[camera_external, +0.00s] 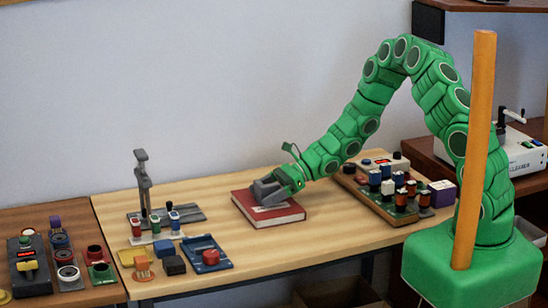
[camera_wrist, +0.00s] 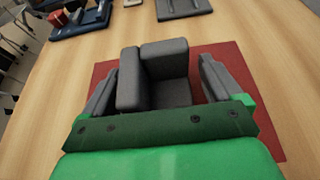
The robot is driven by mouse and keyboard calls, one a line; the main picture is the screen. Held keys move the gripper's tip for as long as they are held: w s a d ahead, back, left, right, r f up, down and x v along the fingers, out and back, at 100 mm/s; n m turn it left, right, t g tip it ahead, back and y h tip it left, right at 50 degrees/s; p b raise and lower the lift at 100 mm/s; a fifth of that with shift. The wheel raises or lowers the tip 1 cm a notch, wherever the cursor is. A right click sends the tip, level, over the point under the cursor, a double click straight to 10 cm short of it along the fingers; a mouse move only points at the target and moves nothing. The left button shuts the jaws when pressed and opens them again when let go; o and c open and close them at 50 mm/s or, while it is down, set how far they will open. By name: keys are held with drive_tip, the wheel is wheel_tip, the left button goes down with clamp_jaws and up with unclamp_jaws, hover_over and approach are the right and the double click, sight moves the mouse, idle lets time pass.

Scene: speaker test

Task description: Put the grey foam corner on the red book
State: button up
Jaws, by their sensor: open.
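The red book (camera_external: 284,216) lies flat on the wooden table; its red cover also shows in the wrist view (camera_wrist: 264,97). The grey foam corner (camera_wrist: 168,78) is over the book, with upright walls at its left and far side. It appears to rest on the cover. My gripper (camera_external: 267,190) is low over the book. In the wrist view, its grey fingers stand open on either side of the foam corner. The left finger is close to it, and a gap shows at the right finger. In the external view the grey fingers and foam corner are hard to tell apart.
Left of the book stand a grey clamp stand (camera_external: 144,180) and a blue tray with a red block (camera_external: 207,256). An orange post (camera_external: 474,150) rises in front of my arm. The table in front of the book is clear.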

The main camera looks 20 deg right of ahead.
drive_tip(key=v, duration=1.2)
drive_tip(key=shift+r, duration=0.1)
drive_tip(key=s+d+r+n+g+h, duration=0.2)
drive_tip(key=s+r+n, duration=0.4)
drive_tip(key=s+r, duration=0.15)
drive_tip(key=s+d+r+n+g+h, duration=0.2)
drive_tip(key=s+r+n, duration=0.3)
drive_tip(key=s+r, duration=0.3)
drive_tip(key=s+d+r+n+h, duration=0.2)
drive_tip(key=s+d+h, duration=0.1)
drive_tip(key=s+d, duration=0.3)
drive_tip(key=s+d+r+n+t+h, duration=0.1)
drive_tip(key=s+d+r+n+h, duration=0.1)
drive_tip(key=s+d, duration=0.5)
drive_tip(key=s+d+r+n+t+h, duration=0.1)
drive_tip(key=s+d+n+h, duration=0.2)
drive_tip(key=s+d, duration=0.4)
drive_tip(key=d+h, duration=0.1)
drive_tip(key=d, duration=0.2)
drive_tip(key=shift+r, duration=0.4)
